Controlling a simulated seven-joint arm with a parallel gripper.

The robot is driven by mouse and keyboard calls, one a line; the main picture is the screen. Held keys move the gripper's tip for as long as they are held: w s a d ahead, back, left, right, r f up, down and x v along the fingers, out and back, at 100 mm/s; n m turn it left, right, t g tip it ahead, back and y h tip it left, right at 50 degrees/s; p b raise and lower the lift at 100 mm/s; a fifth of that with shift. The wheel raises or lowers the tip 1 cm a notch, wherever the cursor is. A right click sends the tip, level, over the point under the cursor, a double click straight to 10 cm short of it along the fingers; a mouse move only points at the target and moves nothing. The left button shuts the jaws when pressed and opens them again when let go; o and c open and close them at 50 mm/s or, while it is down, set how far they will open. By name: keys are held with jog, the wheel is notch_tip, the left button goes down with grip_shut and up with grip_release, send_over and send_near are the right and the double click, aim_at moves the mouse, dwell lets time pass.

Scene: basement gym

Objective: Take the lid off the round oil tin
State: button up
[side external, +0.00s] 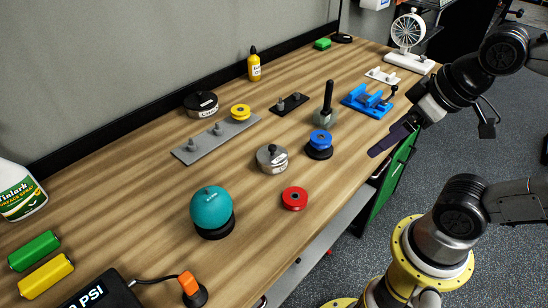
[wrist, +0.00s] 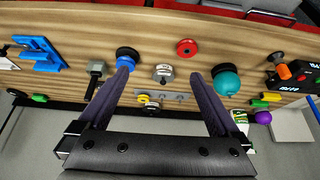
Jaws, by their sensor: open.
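A round silver tin (side external: 271,160) with a dark knob on its lid stands upright near the middle of the bench. It also shows in the wrist view (wrist: 163,76), framed between my fingers but at a distance. A second round tin, black with a pale label (side external: 201,104), stands farther back near the wall. Both labels are too small to read, so I cannot tell for certain which holds oil. My gripper (side external: 378,150) is open and empty, over the bench's right edge, clear of both tins. Its two purple fingers (wrist: 160,73) are spread wide in the wrist view.
A blue disc on a black base (side external: 320,144), a red disc (side external: 294,198) and a teal ball (side external: 210,207) surround the silver tin. A grey pegged plate (side external: 212,138) with a yellow spool lies behind it. A dark-handled upright tool (side external: 326,108) and blue fixture (side external: 368,102) stand nearer my gripper.

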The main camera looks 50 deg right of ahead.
jog(key=shift+c, duration=0.3)
jog(key=c, duration=0.5)
jog(key=shift+c, duration=0.2)
jog(key=w+r+m, duration=0.6)
jog(key=r+m, duration=0.1)
jog(key=m, duration=0.3)
jog(key=m+g, duration=0.6)
jog(key=m, duration=0.2)
send_over(272, 146)
jog(key=f, duration=1.6)
jog(key=shift+s+d, duration=0.1)
jog(key=shift+d, duration=0.2)
jog(key=shift+a+f, duration=0.15)
jog(key=shift+f, duration=1.5)
jog(key=shift+a+f, duration=0.15)
jog(key=shift+f, duration=1.45)
